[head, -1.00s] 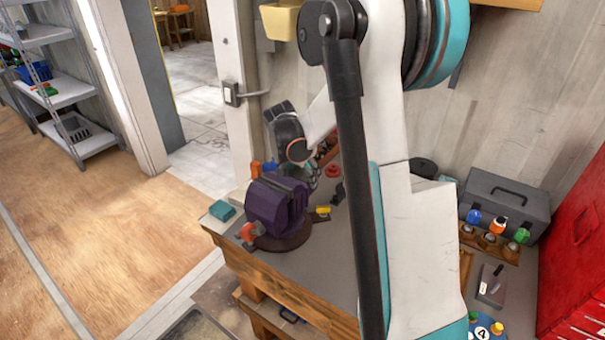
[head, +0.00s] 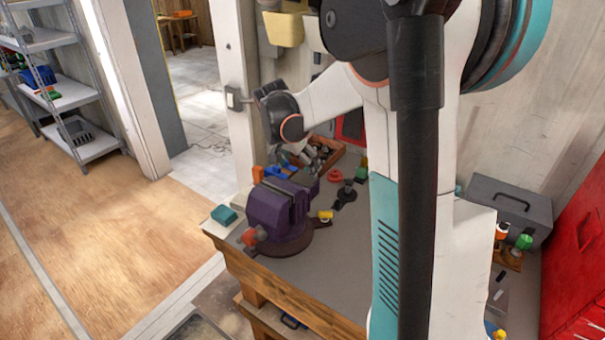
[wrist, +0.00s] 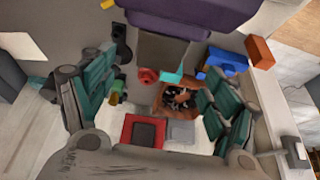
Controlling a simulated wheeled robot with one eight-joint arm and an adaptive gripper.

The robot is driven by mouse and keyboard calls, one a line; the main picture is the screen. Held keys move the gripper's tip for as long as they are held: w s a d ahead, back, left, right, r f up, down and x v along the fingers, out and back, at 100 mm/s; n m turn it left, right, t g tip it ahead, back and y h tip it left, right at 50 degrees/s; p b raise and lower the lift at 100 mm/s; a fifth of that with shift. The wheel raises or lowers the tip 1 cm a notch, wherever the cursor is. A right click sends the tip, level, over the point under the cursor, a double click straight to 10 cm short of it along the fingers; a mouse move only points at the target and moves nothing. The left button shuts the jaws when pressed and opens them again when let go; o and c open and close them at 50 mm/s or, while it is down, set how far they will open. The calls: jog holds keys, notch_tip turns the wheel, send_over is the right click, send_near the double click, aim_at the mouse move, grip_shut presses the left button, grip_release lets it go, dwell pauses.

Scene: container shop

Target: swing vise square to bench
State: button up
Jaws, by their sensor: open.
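The purple vise (head: 272,212) stands on its round dark base at the near left corner of the bench (head: 335,250). Its red-orange end (head: 250,237) points to the front left and looks turned at an angle to the bench edges. It fills the top of the wrist view as a purple block (wrist: 185,22). My gripper (wrist: 160,100) is open, with teal finger pads wide apart on both sides of the wrist view and nothing held between them. In the head view my gripper (head: 303,158) is small and partly hidden, above and behind the vise, apart from it.
A teal box (head: 224,215) lies at the bench corner left of the vise. Behind it are a wooden tray (head: 325,155) of parts, a red item (head: 335,175) and a yellow item (head: 326,215). A grey toolbox (head: 510,205) stands at right. The floor at left is clear.

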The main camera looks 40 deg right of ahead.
jog(key=shift+v, duration=2)
